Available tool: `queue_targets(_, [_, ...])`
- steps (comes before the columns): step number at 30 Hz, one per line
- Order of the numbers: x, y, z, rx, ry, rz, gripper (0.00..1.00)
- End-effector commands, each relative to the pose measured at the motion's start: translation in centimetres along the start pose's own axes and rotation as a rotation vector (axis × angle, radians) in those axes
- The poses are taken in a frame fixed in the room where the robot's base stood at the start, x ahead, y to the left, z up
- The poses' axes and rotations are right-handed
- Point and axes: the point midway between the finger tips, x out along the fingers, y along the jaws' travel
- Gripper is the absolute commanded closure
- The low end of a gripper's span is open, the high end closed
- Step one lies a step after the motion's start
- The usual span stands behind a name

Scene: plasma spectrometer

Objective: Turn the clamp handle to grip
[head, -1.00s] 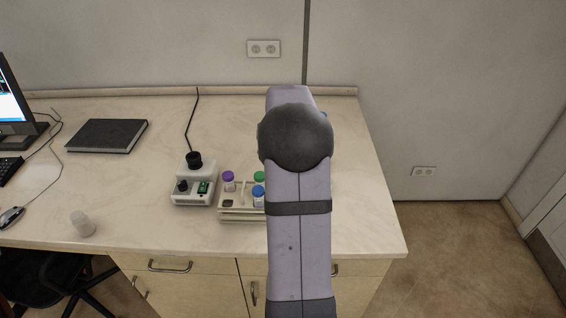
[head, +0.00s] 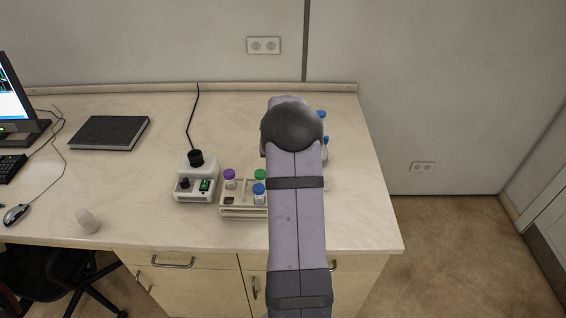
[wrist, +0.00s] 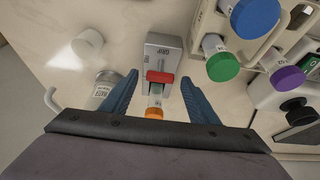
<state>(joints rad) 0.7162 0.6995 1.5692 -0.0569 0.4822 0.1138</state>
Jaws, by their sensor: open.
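In the wrist view, the clamp (wrist: 164,55) is a grey block with a label reading "GRIP" at its far end. Its red handle (wrist: 160,77) lies across the block. An orange-capped tube (wrist: 153,113) shows at the near end of the clamp, partly hidden by my gripper. My gripper (wrist: 159,78) is open, with one blue finger on each side of the clamp and red handle. I see no contact with the handle. In the head view, the clamp and my gripper are hidden behind my arm.
A tube rack (head: 240,211) with purple, green and blue caps stands right of the clamp in the wrist view, where a labelled clear vial (wrist: 104,88) stands left. A white device (head: 196,183) stands left of the rack. Blue-capped bottles (head: 322,116) stand behind my arm.

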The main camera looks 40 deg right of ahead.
Motion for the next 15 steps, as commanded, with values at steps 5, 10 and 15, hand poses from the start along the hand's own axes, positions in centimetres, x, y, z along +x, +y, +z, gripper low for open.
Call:
queue_targets(5, [0.06, 0.00, -0.02, 0.000, 0.001, 0.000, 0.45])
queue_targets(10, [0.05, -0.01, -0.02, 0.000, 0.001, 0.000, 0.69])
queue_targets(15, [0.04, -0.01, -0.01, 0.000, 0.001, 0.000, 0.87])
